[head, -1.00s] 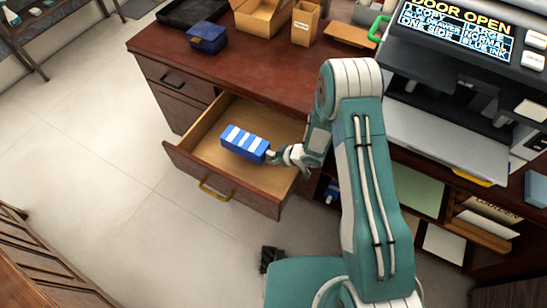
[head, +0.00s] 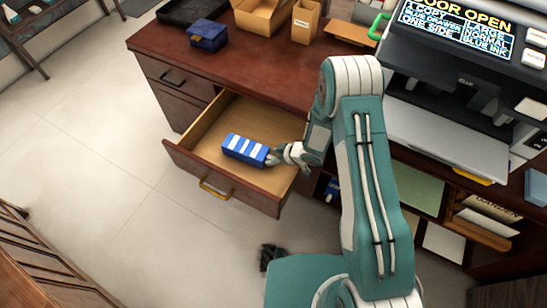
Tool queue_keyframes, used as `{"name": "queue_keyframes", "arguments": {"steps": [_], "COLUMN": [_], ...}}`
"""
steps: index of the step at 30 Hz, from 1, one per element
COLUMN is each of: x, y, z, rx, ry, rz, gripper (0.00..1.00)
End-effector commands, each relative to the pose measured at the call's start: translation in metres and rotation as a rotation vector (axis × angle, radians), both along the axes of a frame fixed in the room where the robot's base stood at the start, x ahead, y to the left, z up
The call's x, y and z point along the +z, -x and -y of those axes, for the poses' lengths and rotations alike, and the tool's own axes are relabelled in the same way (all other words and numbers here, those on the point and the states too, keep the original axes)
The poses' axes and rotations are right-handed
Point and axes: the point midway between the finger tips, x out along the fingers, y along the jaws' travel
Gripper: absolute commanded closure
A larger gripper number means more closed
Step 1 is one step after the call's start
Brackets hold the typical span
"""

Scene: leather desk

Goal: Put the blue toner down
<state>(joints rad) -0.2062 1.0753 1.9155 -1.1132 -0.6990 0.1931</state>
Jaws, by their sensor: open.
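The blue toner (head: 245,150) is a blue box with white stripes. It lies inside the open wooden drawer (head: 208,134) of the desk, toward the drawer's right part. My gripper (head: 277,158) is at the right end of the toner, low over the drawer, and its fingers are open. The fingertips are very close to the toner's end; I cannot tell if they touch it. The toner appears to rest on the drawer floor.
The desk top (head: 260,71) carries a dark blue box (head: 208,35), cardboard boxes (head: 264,15) and a black tray. A copier (head: 450,130) with a lit display stands at the right. The drawer's left part is empty. The drawer front (head: 222,182) has a brass handle.

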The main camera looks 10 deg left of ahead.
Motion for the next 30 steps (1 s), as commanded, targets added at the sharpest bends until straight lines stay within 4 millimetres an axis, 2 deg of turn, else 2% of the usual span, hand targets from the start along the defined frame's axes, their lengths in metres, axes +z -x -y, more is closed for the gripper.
{"name": "queue_keyframes", "arguments": {"steps": [15, 21, 30], "x": [0.075, 0.087, 0.088], "y": [0.026, 0.032, 0.032], "z": [0.065, 0.077, 0.077], "rx": [-0.003, 0.001, 0.001], "ry": [0.001, 0.001, 0.001], "rz": [0.001, 0.000, 0.000], "gripper": [0.35, 0.35, 0.35]}}
